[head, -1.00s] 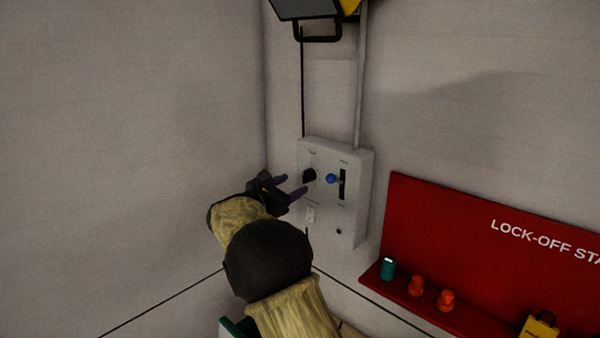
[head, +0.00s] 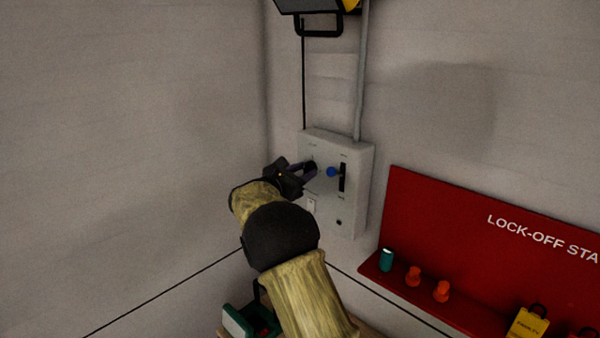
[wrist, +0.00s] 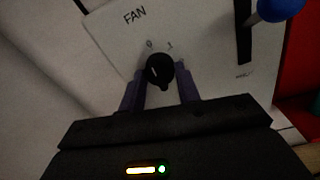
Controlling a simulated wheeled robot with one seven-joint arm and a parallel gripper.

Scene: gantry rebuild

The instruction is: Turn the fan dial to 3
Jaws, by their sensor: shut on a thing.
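The fan dial (wrist: 159,70) is a black round knob under the word FAN on a pale grey control box (head: 355,212). Marks 0 and 1 show above the knob in the wrist view; other marks are hidden. A light line on the knob points up, roughly between or near these marks; I cannot tell the exact setting. My gripper (wrist: 160,84) has its purple fingers on both sides of the knob and is shut on it. In the head view my gripper (head: 309,170) is at the left of the box, and its fingers mostly hide the dial.
A blue-ball lever (head: 331,172) in a black slot sits right of the dial. A wall corner is at left.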

